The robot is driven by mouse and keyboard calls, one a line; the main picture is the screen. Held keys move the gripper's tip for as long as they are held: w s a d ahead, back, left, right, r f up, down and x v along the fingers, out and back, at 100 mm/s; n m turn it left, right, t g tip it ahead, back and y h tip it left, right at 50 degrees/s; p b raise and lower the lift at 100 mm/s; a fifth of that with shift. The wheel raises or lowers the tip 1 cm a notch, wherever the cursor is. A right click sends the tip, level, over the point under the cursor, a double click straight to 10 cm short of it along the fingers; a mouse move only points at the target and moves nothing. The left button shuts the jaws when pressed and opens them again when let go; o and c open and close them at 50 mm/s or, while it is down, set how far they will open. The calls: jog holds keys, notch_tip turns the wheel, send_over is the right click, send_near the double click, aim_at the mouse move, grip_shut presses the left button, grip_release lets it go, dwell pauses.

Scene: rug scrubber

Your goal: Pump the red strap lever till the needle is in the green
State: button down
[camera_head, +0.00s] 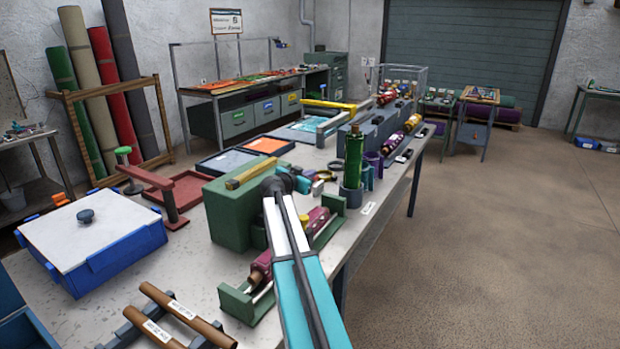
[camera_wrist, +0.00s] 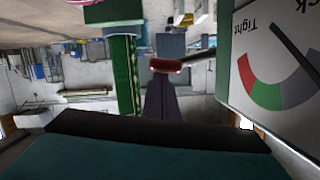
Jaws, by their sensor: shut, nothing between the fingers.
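In the wrist view, which is upside down, my gripper (camera_wrist: 164,82) is shut and empty, its dark fingers pointing away from the camera. A short red bar (camera_wrist: 165,65), which looks like the lever's grip, sits right at the fingertips on a dark rod running right. I cannot tell whether the fingers touch it. The white gauge (camera_wrist: 240,28) is at the right, partly cut off, marked Tight and with red, green and grey sectors. Its dark needle (camera_wrist: 296,49) points toward the grey end, off the green. In the head view my arm hides the fingertips, and I cannot pick out the lever.
A green box (camera_head: 228,215) stands left of my arm on the long workbench (camera_head: 85,275). A green bottle (camera_head: 353,160) stands to the right. A white-lidded blue bin (camera_head: 90,235) and brown rolls (camera_head: 180,312) are at the front left. Open floor (camera_head: 490,250) lies right.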

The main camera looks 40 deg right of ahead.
jog(key=shift+s+f+m+b, duration=0.1)
jog(key=shift+f+m+b, duration=0.2)
jog(key=shift+f+b, duration=0.75)
jog(key=shift+r+b, duration=0.3)
jog(key=shift+r, duration=0.15)
jog(key=s+a+r+b, duration=0.2)
jog(key=s+a+r, duration=0.2)
jog(key=a+r, duration=0.2)
jog(key=shift+s+a, duration=0.3)
jog(key=shift+a, duration=1.1)
jog(key=shift+r, duration=0.15)
